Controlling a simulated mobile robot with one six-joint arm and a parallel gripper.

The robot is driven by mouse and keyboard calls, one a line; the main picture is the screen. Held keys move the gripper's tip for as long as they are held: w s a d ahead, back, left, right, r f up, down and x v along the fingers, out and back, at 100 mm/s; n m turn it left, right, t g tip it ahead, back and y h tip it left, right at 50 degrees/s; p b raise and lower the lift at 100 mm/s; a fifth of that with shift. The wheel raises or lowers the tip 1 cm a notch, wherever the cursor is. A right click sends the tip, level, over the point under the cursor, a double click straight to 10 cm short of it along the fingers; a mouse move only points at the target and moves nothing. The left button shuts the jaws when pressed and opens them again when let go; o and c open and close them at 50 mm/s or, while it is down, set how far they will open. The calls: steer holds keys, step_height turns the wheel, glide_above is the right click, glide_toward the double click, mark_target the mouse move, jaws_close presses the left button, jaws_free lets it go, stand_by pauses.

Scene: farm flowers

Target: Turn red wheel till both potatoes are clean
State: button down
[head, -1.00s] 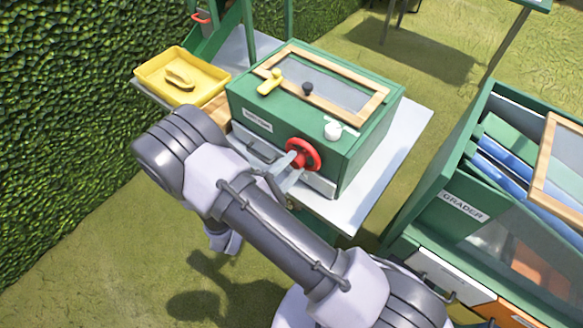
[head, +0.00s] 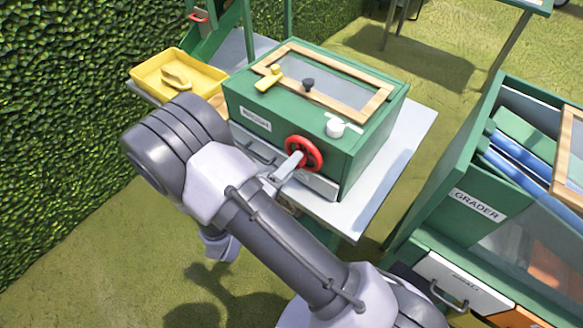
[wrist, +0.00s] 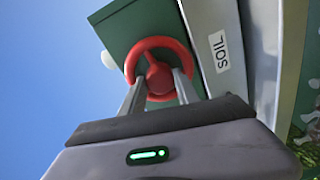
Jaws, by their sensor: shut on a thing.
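The red wheel (head: 304,153) is on the front of a green washer box (head: 262,107) with a framed mesh lid. In the wrist view the red wheel (wrist: 158,68) shows its rim and hub between my two fingers. My gripper (head: 294,164) is at the wheel, its fingers (wrist: 160,88) shut on it at the hub or near rim; which part exactly is hard to tell. No potatoes can be made out inside the box.
A yellow tray (head: 211,78) with a yellow item stands at the left. A drawer (head: 255,150) is under the box front. The green GRADER cabinet (head: 440,225) stands at the right. A hedge borders the left.

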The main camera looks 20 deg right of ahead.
steer(key=shift+m, duration=0.3)
stand_by(0.4)
steer(key=c, duration=0.9)
jaws_free()
steer(key=p+v, duration=0.3)
steer(key=v, duration=1.4)
steer(key=shift+a, duration=0.15)
steer(key=shift+s, duration=0.1)
